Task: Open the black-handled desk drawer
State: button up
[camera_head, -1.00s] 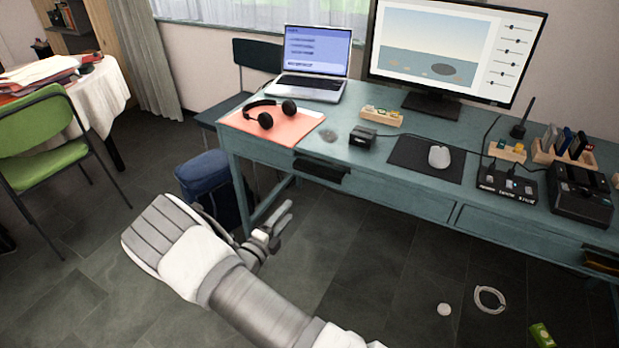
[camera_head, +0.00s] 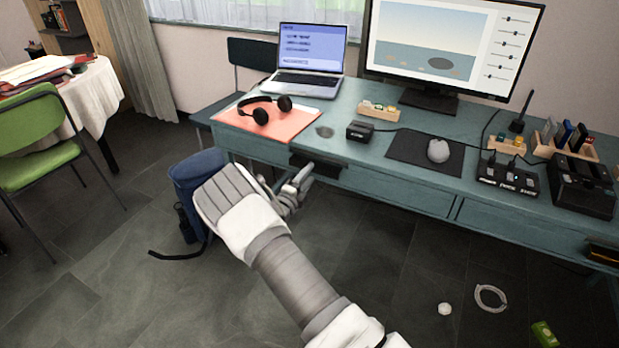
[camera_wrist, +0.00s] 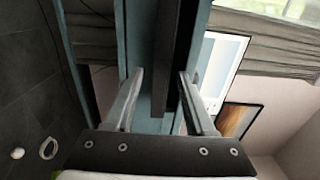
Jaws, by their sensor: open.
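The teal desk (camera_head: 395,185) stands against the wall, with drawer fronts along its near side. A long black handle (camera_head: 322,168) is on the front below the headphones; my gripper hides part of it. My gripper (camera_head: 287,186) is open, just in front of and below that handle. In the wrist view, a dark bar (camera_wrist: 162,60), apparently the handle, runs upright between the two spread fingers of my gripper (camera_wrist: 160,82). I cannot tell whether either finger touches it.
A blue bag (camera_head: 190,175) with a black strap stands on the floor left of my gripper. Headphones (camera_head: 262,110), a laptop (camera_head: 310,60) and a monitor (camera_head: 440,45) are on the desk. A pale cable coil (camera_head: 490,298) lies on the floor at right.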

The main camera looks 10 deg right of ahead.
jog(key=shift+w+d, duration=0.35)
jog(key=shift+w, duration=0.1)
grip_shut()
jog(key=shift+s+f, duration=0.15)
jog(key=shift+f, duration=0.05)
dwell(1.0)
